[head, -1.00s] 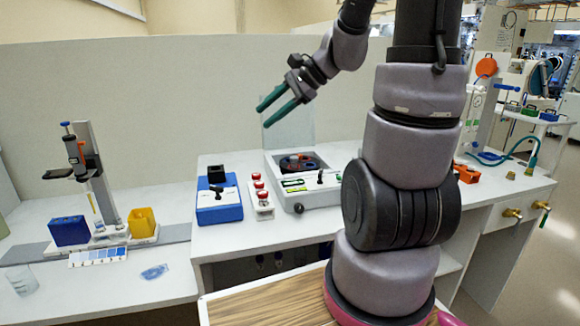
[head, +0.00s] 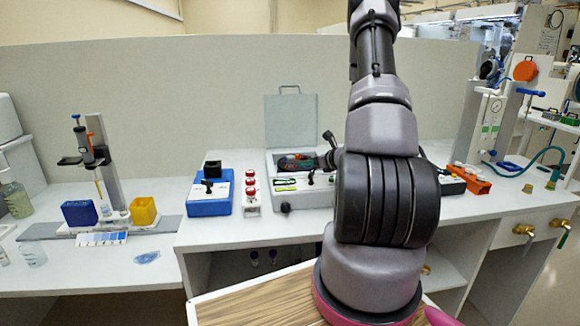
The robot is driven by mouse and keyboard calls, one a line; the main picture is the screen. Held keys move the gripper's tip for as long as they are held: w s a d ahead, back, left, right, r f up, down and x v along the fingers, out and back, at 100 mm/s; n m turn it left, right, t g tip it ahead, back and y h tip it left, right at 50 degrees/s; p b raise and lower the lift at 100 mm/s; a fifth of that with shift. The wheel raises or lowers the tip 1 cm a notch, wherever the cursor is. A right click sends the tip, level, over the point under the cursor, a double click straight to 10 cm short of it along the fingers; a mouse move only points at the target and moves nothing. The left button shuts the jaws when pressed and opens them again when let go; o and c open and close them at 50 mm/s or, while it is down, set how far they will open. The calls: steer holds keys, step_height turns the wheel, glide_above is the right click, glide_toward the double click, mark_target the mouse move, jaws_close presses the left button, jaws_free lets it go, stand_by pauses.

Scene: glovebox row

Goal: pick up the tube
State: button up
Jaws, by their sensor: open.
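No tube can be made out for sure in the head view. My own arm hides much of the gripper and the device's right side. I see nothing held between the fingers.
A blue box (head: 210,196) and a strip of red buttons (head: 251,193) stand left of the device. Further left is a pipette stand (head: 108,165) with blue and yellow (head: 143,211) containers. An orange rack (head: 470,179) stands right of my arm.

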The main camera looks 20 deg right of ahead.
mark_target(293, 162)
steer(key=x, duration=0.8)
steer(key=shift+w+a+r, duration=0.15)
steer(key=shift+w+r, duration=0.1)
steer(key=shift+r, duration=0.05)
jaws_close()
